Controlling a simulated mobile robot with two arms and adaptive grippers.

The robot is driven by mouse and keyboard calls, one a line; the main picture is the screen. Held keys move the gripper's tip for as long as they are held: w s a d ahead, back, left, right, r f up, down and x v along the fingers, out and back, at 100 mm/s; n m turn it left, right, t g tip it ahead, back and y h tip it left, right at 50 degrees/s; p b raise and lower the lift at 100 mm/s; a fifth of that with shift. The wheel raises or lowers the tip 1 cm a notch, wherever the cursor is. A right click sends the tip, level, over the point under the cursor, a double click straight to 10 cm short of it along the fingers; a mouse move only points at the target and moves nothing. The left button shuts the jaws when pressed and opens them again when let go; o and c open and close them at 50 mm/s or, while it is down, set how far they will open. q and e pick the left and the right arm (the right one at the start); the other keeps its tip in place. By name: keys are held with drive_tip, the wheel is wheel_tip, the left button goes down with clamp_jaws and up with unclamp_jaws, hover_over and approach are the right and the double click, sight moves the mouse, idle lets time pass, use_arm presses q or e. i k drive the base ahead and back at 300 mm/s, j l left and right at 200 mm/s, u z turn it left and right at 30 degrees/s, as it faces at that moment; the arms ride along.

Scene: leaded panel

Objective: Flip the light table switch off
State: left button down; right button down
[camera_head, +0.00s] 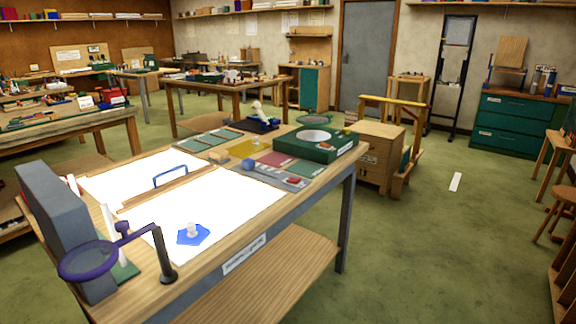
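The light table (225,212) is the workbench in front of me, with glowing white panels on its wooden top. The panels are lit bright white. A wooden bar with a blue handle (170,175) lies across the lit area. A blue piece with a white knob (192,236) rests on the near panel. A label (243,257) is on the bench's front edge, too small to read. I cannot make out the switch for certain. Neither of my grippers shows in this view.
A purple-rimmed magnifier (88,261) on a dark stand and a tall grey box (57,225) occupy the bench's left end. A green case (316,145) sits at its far right. A wooden cabinet (375,155) stands beyond. The green floor (440,250) at right is largely open.

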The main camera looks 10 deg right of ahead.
sight(290, 180)
drive_tip(key=i+l+u, duration=0.15)
drive_tip(key=l, duration=0.2)
drive_tip(key=i+l+u, duration=0.15)
drive_tip(key=i+l, duration=0.15)
drive_tip(key=i+l+u, duration=0.15)
drive_tip(key=l, duration=0.25)
drive_tip(key=i+l+u, duration=0.15)
drive_tip(key=l, duration=0.25)
drive_tip(key=i+l+u, duration=0.15)
drive_tip(key=l, duration=0.25)
